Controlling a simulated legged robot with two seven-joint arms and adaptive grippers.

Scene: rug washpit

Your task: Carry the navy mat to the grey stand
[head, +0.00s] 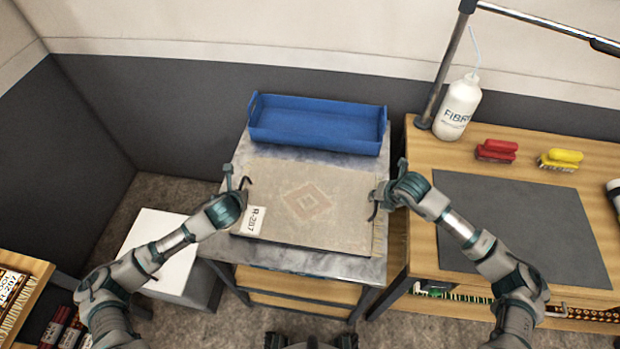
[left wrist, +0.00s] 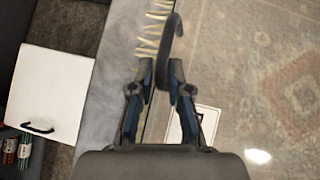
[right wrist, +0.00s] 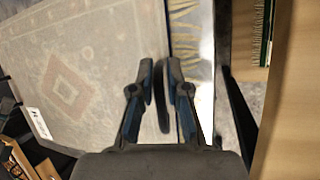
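A flat beige mat (head: 300,205) with a rust diamond and a white R-207 label lies on a metal-topped table. I see no navy on its face; its front edge is dark. It has a dark curved handle at each side. My left gripper (head: 238,182) is at the left handle (left wrist: 177,30), which passes between its closed-in fingers. My right gripper (head: 381,197) is likewise at the right handle (right wrist: 162,110). Both appear shut on the handles, fingertips partly hidden. A low stand with a white top (head: 158,243) and grey side is left of the table.
A blue bin (head: 318,135) stands behind the mat on the table. The wooden bench at right holds a dark panel (head: 520,225), a white bottle (head: 458,108), a red brush (head: 496,150) and a yellow brush (head: 560,159). A wooden rack (head: 22,290) is at lower left.

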